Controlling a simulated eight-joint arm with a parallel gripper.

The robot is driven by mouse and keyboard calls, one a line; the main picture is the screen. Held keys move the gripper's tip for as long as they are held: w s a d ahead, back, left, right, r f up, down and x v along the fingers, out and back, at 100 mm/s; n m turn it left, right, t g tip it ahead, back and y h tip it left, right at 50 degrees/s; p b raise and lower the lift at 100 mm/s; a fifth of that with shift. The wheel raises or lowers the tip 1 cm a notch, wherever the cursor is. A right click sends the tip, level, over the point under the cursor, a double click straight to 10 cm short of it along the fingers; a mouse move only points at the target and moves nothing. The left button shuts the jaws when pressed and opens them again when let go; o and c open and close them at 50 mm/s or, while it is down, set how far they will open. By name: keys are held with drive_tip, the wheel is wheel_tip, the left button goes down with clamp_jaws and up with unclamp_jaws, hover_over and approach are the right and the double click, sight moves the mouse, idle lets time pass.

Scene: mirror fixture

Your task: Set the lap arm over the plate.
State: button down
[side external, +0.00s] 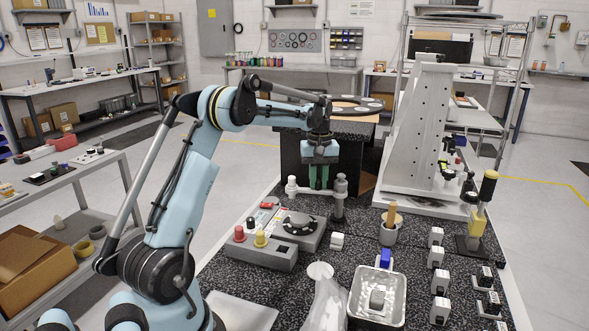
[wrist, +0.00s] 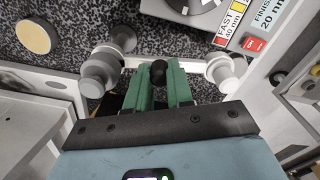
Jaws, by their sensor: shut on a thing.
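My gripper (side external: 319,178) has green fingers and points down behind the grey polishing unit. In the wrist view my gripper (wrist: 158,82) is shut on a round black knob (wrist: 158,72) at a pale bar, which looks like the lap arm (wrist: 136,62). In the side view the bar (side external: 314,191) runs between a white stepped end piece (side external: 291,188) and a darker grey one (side external: 340,187). The round dark plate (side external: 299,224) lies on the unit, nearer the camera than the bar. In the wrist view only part of the plate (wrist: 188,4) shows, at the top edge.
A control box (side external: 260,248) with red and yellow knobs stands before the unit. A cup with a wooden handle (side external: 390,228), a metal tray (side external: 377,296) and several small blocks occupy the right. A tall grey fixture (side external: 420,125) stands behind. Speckled bench top shows between them.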

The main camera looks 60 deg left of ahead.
drive_tip(key=d+n, duration=0.1)
drive_tip(key=n, duration=0.1)
drive_tip(key=s+d+n, duration=0.1)
drive_tip(key=n, duration=0.1)
drive_tip(key=shift+d+n, duration=0.15)
drive_tip(key=shift+n, duration=0.15)
drive_tip(key=shift+d+n, duration=0.6)
drive_tip(key=shift+n, duration=0.5)
drive_tip(key=shift+d+n, duration=0.55)
drive_tip(key=shift+n, duration=0.55)
drive_tip(key=c, duration=1)
unclamp_jaws()
wheel_tip(320, 180, up, 12)
drive_tip(key=shift+d+r, duration=0.1)
